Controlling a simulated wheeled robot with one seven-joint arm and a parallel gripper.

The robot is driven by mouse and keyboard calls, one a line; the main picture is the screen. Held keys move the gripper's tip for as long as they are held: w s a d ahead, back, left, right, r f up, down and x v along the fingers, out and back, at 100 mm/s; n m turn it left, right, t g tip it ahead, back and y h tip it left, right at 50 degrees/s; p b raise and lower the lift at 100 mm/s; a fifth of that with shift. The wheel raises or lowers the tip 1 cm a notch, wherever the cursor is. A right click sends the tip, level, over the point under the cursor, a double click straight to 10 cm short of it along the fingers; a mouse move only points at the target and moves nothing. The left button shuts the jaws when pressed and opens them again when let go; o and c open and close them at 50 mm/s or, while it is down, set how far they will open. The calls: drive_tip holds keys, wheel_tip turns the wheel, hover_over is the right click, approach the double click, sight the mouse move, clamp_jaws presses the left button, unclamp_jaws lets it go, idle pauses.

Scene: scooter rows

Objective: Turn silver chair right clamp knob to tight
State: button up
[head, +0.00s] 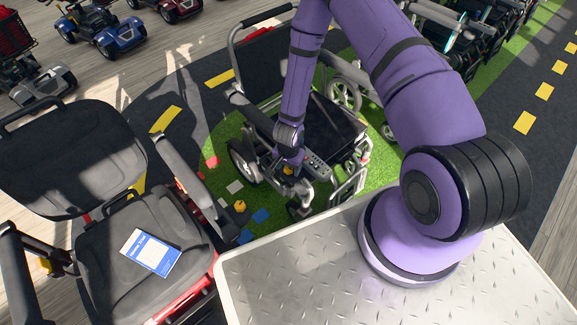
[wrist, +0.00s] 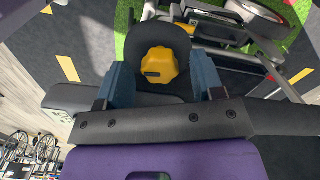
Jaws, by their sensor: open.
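The silver chair (head: 335,128) is a wheelchair with a black seat and silver frame, on the green mat in the middle of the head view. A yellow lobed clamp knob (wrist: 160,65) with a short dark mark shows in the wrist view, in front of a dark rounded part. It also shows small in the head view (head: 288,170), near the front of an armrest beside the control panel. My gripper (wrist: 161,80) is open, with one blue-grey finger on each side of the knob. Gaps show between fingers and knob. In the head view my gripper (head: 290,158) partly hides the armrest front.
A dark grey scooter seat (head: 140,225) with red trim and a blue-white card (head: 150,252) stands at the left. Several small coloured blocks (head: 240,206) lie on the green mat (head: 215,190). A metal plate (head: 320,270) fills the front. Other scooters (head: 112,35) stand behind.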

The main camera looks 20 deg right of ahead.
drive_tip(key=c, duration=0.9)
drive_tip(key=shift+m, duration=0.8)
drive_tip(key=o, duration=0.9)
drive_tip(key=shift+r, duration=0.1)
wheel_tip(320, 180, up, 11)
drive_tip(key=shift+f, duration=0.2)
